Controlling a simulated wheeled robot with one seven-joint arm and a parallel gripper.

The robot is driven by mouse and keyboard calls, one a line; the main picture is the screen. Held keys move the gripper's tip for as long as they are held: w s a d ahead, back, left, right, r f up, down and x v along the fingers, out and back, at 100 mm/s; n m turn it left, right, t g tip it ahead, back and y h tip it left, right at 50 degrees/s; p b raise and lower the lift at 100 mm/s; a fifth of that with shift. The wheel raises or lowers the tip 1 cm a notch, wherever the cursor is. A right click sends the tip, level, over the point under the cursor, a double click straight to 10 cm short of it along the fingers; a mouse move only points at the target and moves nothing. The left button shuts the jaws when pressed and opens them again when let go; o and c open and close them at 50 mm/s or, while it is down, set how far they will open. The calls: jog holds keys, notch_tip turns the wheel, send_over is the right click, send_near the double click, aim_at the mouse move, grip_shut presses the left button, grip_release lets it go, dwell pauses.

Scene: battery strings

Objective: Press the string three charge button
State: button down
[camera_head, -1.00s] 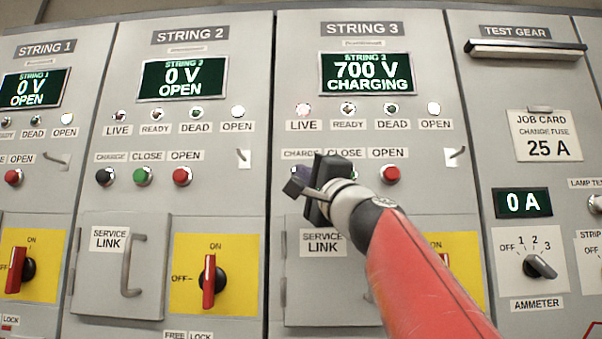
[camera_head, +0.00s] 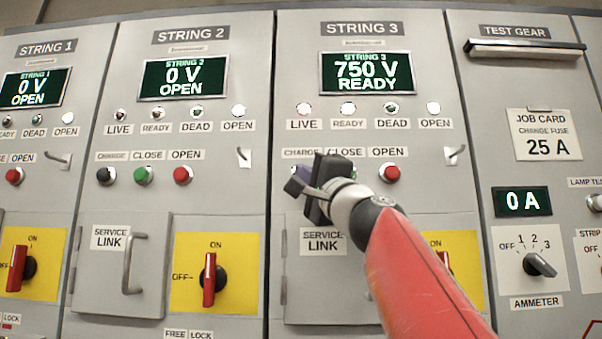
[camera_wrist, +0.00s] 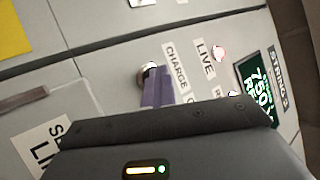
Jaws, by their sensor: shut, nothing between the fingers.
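The String 3 panel's screen (camera_head: 367,73) reads 750 V READY. Below it, the lamps (camera_head: 348,109) sit above the LIVE, READY, DEAD and OPEN labels. The CHARGE label (camera_head: 300,153) shows left of CLOSE and OPEN. My gripper (camera_head: 298,180) is shut and empty, in front of the charge button spot, and it hides the charge and close buttons in the head view. In the wrist view the purple-grey fingertips (camera_wrist: 160,88) are at the charge button (camera_wrist: 151,72), whose metal ring shows just behind them. I cannot tell whether they touch.
The red open button (camera_head: 391,174) is just right of my wrist. The service link door (camera_head: 322,243) and the yellow switch plate (camera_head: 462,262) lie below. String 2 (camera_head: 190,35) stands left, and the test gear panel (camera_head: 515,32) stands right.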

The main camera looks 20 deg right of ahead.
jog(key=shift+w+d+f, duration=0.1)
jog(key=shift+f, duration=0.1)
jog(key=s+a+b, duration=0.1)
jog(key=s+a, duration=0.1)
jog(key=s, duration=0.3)
jog(key=shift+s, duration=0.4)
jog(key=shift+r, duration=0.1)
dwell(0.6)
